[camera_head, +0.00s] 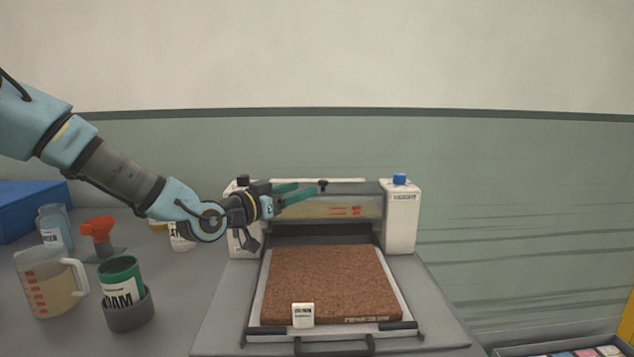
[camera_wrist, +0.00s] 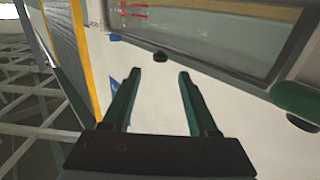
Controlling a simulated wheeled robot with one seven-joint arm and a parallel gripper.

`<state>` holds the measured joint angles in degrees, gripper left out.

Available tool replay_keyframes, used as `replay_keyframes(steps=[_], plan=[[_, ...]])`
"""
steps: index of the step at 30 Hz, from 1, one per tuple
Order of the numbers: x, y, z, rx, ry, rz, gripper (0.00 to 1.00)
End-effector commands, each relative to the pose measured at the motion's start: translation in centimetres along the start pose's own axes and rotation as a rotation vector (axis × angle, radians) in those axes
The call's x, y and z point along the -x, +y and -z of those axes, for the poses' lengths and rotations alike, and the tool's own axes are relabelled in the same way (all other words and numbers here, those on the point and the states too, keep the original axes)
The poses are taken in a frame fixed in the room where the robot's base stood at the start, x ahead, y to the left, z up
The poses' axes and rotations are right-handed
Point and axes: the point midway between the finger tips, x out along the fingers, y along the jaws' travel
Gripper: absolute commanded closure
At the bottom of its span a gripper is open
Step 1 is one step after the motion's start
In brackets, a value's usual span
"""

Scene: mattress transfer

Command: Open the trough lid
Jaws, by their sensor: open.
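The trough (camera_head: 330,208) is a clear-fronted box with red marks, set between two white end housings of the machine. A pale lid strip (camera_head: 345,181) runs along its top, and it looks closed. A small black knob (camera_head: 323,186) stands at the lid's front. My gripper (camera_head: 309,191) reaches in from the left with teal fingers open and empty, tips close to the knob. In the wrist view the black knob (camera_wrist: 160,57) lies just beyond and between the fingertips of my gripper (camera_wrist: 159,75). I cannot tell whether they touch.
A brown slab (camera_head: 330,280) lies on a tray in front of the machine, with a small white block (camera_head: 303,315) at its front. A jug (camera_head: 50,283), a green can (camera_head: 120,272) and a spray bottle (camera_head: 98,235) stand at left. A blue cap (camera_head: 399,179) tops the right housing.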

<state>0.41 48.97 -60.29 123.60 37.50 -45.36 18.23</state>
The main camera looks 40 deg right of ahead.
Motion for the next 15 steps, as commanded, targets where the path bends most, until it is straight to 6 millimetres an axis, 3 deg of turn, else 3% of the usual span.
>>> replay_keyframes(steps=[6,15], plan=[[-4.0,0.1,0.1,0.002,-0.001,-0.002,0.40],[-6.4,0.0,0.0,0.000,-0.002,0.000,0.40]])
